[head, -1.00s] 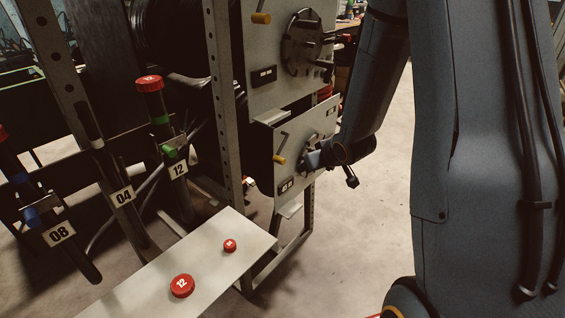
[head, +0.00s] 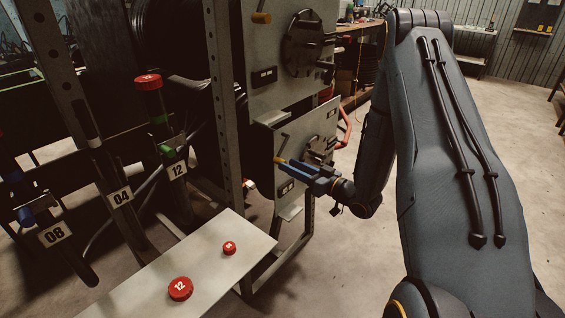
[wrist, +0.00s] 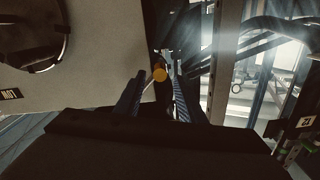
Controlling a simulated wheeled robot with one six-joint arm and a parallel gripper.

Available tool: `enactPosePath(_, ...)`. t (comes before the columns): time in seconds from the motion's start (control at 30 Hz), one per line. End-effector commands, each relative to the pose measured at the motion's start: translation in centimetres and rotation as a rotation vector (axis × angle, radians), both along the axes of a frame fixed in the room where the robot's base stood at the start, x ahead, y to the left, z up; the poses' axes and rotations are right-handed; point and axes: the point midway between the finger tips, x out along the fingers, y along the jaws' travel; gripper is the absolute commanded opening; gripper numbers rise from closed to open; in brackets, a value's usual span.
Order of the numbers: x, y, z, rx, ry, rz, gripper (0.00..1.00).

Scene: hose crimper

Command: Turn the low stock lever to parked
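The low stock lever (head: 280,153) is on the lower grey panel. In the head view my blue gripper (head: 290,167) reaches the lower panel from the right, just beside the knob.
A red curved handle (head: 344,128) is behind the lower panel's right edge. A pale shelf (head: 212,262) with two red caps stands in front. Numbered hoses hang at left.

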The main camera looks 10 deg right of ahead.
Motion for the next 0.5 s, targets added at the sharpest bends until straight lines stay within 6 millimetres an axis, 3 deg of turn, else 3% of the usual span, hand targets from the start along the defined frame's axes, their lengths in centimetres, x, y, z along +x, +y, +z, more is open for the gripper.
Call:
enactPosePath(0.2, 2.5, 1.9, 0.0, -0.001, 0.000, 0.001, 0.36)
enactPosePath(0.5, 3.5, 2.6, 0.0, -0.001, 0.002, -0.001, 0.36)
